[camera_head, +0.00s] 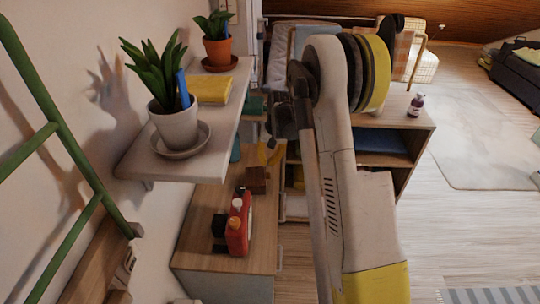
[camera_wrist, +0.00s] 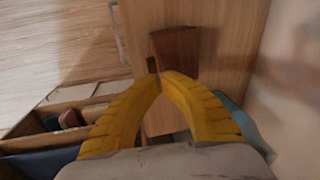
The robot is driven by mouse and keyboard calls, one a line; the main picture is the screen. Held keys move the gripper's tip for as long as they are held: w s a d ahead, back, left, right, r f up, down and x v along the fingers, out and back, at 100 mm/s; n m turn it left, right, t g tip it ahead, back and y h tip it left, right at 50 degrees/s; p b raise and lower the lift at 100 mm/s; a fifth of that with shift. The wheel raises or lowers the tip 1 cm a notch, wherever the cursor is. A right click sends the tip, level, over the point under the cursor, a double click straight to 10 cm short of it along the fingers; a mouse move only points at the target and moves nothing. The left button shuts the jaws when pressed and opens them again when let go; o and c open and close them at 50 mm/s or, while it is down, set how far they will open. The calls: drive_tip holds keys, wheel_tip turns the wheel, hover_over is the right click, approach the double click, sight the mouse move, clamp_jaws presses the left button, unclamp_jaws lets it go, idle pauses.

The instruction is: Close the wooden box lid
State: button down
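A small wooden box (camera_head: 257,180) stands on the wooden cabinet top, just left of my arm in the head view. In the wrist view, a dark reddish-brown wooden panel (camera_wrist: 177,52), which looks like part of the box, shows just beyond my fingertips. Lighter wood shows between the fingers. I cannot tell clearly how far the lid is open. My gripper (camera_wrist: 160,76) has yellow fingers whose tips meet, with nothing visibly held. The tips are close to the panel; contact cannot be told. In the head view the yellow fingers (camera_head: 273,155) are partly hidden behind my arm.
A red object (camera_head: 239,226) stands on the cabinet top (camera_head: 205,258) near the box. A wall shelf (camera_head: 135,160) with potted plants (camera_head: 176,128) and a yellow block (camera_head: 210,91) overhangs at left. An open shelf unit with a small bottle (camera_head: 415,105) stands at right.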

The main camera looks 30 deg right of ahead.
sight(266, 173)
drive_tip(key=shift+w+a+f+b, duration=0.1)
drive_tip(key=shift+f+b, duration=0.1)
drive_tip(key=shift+f, duration=0.5)
drive_tip(key=shift+w+a+f+b, duration=0.1)
drive_tip(key=shift+f+b, duration=0.1)
drive_tip(key=shift+f, duration=0.45)
drive_tip(key=shift+d+f+b, duration=0.1)
drive_tip(key=shift+f+b, duration=0.3)
drive_tip(key=shift+f, duration=0.3)
drive_tip(key=shift+r, duration=0.15)
drive_tip(key=shift+r+p, duration=0.75)
drive_tip(key=shift+r, duration=0.4)
wheel_tip(266, 173, up, 13)
drive_tip(key=s+d+p, duration=0.2)
drive_tip(key=p, duration=0.2)
drive_tip(key=shift+p, duration=0.4)
